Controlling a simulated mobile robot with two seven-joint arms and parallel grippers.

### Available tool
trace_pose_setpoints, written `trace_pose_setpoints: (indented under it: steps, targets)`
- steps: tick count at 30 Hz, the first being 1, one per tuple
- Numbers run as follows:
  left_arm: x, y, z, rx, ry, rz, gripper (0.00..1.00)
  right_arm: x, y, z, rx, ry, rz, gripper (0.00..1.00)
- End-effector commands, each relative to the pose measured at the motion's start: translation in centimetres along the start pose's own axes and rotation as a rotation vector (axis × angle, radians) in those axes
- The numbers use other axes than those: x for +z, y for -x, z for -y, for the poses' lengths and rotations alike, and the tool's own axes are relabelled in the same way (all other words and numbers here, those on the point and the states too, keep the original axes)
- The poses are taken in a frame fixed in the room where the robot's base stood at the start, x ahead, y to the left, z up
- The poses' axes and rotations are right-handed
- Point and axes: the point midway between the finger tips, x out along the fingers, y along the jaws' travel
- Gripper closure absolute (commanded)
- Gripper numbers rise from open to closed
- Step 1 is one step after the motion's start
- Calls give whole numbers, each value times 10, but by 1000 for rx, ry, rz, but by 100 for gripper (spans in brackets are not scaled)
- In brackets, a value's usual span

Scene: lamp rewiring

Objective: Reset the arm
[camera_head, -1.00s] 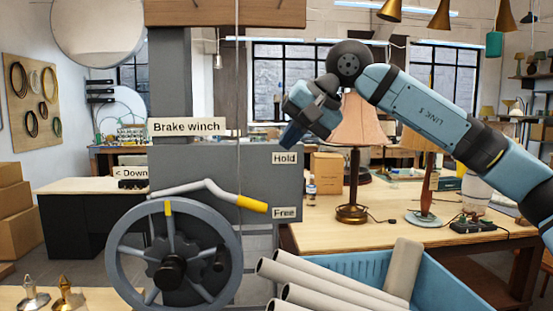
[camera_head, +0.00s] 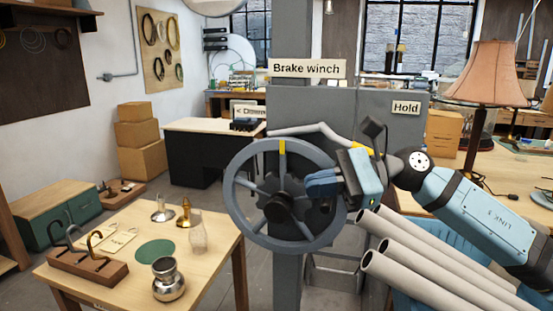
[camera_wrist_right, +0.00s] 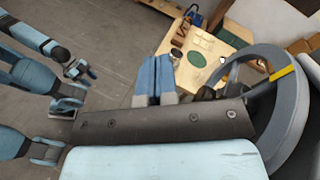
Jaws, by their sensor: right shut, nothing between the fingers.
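My right gripper (camera_head: 318,186) is in front of the right part of the winch handwheel (camera_head: 240,205) in the head view. Its blue fingers (camera_wrist_right: 156,80) lie side by side in the right wrist view, shut and empty. The grey brake lever (camera_head: 310,128) runs above the wheel; its yellow grip (camera_head: 362,148) is partly hidden behind my right wrist, below the "Hold" label (camera_head: 406,107). I cannot tell if gripper and wheel touch. The "Free" label is hidden. A blue arm of mine, with its gripper (camera_wrist_right: 80,70), shows small in the right wrist view; its jaws are unclear.
A wooden table (camera_head: 215,262) at the front left holds a hook rack (camera_head: 88,268), a metal pot (camera_head: 169,280) and a green disc (camera_head: 155,251). Grey tubes (camera_head: 420,262) stick out of a blue crate below my right arm. A lamp (camera_head: 490,75) stands at right.

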Motion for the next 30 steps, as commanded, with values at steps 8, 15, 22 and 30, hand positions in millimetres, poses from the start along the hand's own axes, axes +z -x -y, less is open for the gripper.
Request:
trace_pose_setpoints:
  steps: [8, 15, 22, 30]
  targets:
    - [2, 1, 4, -1, -14, 4, 57, -50, -26, -36, -191, -719, 449, 100]
    - [2, 1, 5, -2, -15, 4, 57, -119, -18, -71, -367, -1372, 819, 100]
    - [1, 0, 3, -2, -7, 2, 57, -210, 0, -138, -562, -1993, 1191, 100]
    - [0, 0, 0, -1, 3, 0, 57, -308, 19, -272, 806, 2472, -1590, 100]
